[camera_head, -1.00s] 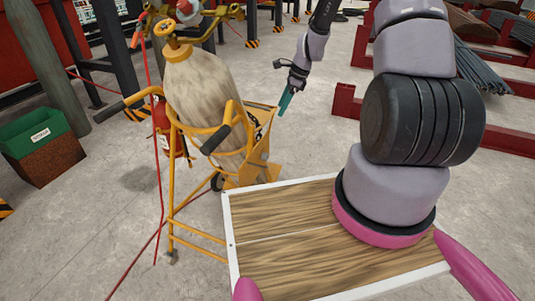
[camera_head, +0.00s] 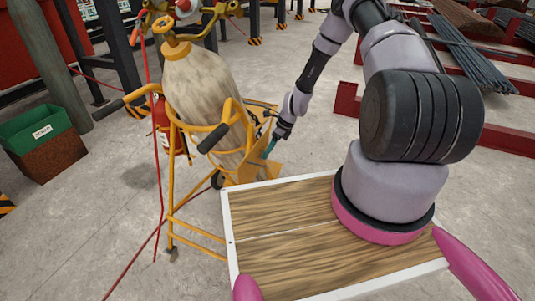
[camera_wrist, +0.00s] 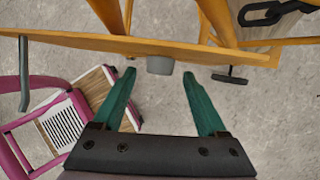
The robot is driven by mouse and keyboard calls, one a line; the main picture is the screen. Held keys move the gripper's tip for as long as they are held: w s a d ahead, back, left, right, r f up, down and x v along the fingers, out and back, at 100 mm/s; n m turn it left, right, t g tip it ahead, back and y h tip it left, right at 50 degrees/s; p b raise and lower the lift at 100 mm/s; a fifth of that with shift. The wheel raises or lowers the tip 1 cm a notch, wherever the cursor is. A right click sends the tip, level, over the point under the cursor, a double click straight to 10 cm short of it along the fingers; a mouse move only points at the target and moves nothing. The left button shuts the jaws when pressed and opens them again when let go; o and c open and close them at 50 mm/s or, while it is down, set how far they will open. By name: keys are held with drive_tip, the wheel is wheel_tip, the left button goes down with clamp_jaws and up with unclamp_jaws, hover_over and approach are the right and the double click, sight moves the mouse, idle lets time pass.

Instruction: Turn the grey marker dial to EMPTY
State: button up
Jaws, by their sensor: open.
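A small grey block that looks like the marker dial (camera_wrist: 160,65) sticks out from the edge of an orange panel (camera_wrist: 95,43) in the wrist view. Its face and any EMPTY marking do not show. My gripper (camera_wrist: 159,76) has its two teal fingers spread, one on each side of the dial and just short of it, with nothing between them. In the head view my gripper (camera_head: 269,148) is beside the orange cart (camera_head: 258,168) that carries the tan gas cylinder (camera_head: 205,90). I cannot make out the dial there.
A black T-shaped piece (camera_wrist: 230,77) sits right of the dial, and a grey bar (camera_wrist: 23,75) hangs at far left. A red extinguisher (camera_head: 163,120) and green bin (camera_head: 35,129) stand left of the cart.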

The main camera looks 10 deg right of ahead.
drive_tip(key=shift+x, duration=1.05)
clamp_jaws()
drive_tip(key=shift+s+a+f+n+t+h, duration=0.1)
drive_tip(key=shift+s+a+n+t+h, duration=0.2)
drive_tip(key=shift+t+h, duration=0.85)
drive_tip(key=shift+s+n+t+h, duration=0.15)
drive_tip(key=shift+n+t+h, duration=0.45)
drive_tip(key=shift+t, duration=1)
drive_tip(key=shift+s+a+f+n+t+h, duration=0.1)
drive_tip(key=shift+s+a+n+t+h, duration=0.1)
drive_tip(key=shift+t+h, duration=1)
drive_tip(key=shift+d+t, duration=0.1)
drive_tip(key=shift+t, duration=0.15)
